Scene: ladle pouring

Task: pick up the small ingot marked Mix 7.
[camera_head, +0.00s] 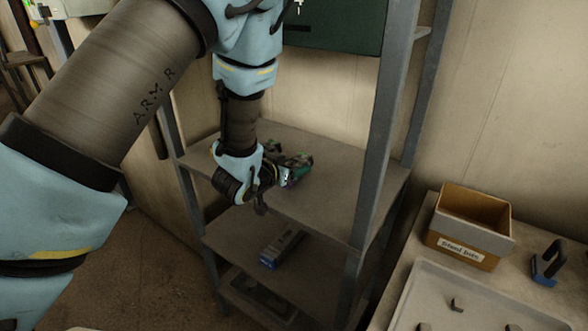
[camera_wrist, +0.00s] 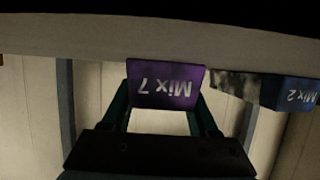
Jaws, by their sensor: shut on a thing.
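The small ingot marked Mix 7 (camera_wrist: 165,86) shows its purple labelled end in the wrist view, with the lettering upside down. My gripper (camera_wrist: 163,108) is shut on it, with one green finger at each side. In the head view my gripper (camera_head: 292,172) is at the upper board of the grey shelf rack (camera_head: 335,190), and the ingot is mostly hidden by it. I cannot tell whether the ingot touches the board.
A blue-ended ingot marked Mix 2 (camera_wrist: 290,93) is close at the right in the wrist view. A grey block with a blue end (camera_head: 283,248) lies on the lower shelf. Rack posts (camera_head: 376,130) stand nearby. A cardboard box (camera_head: 470,225) and tray (camera_head: 470,290) are at the right.

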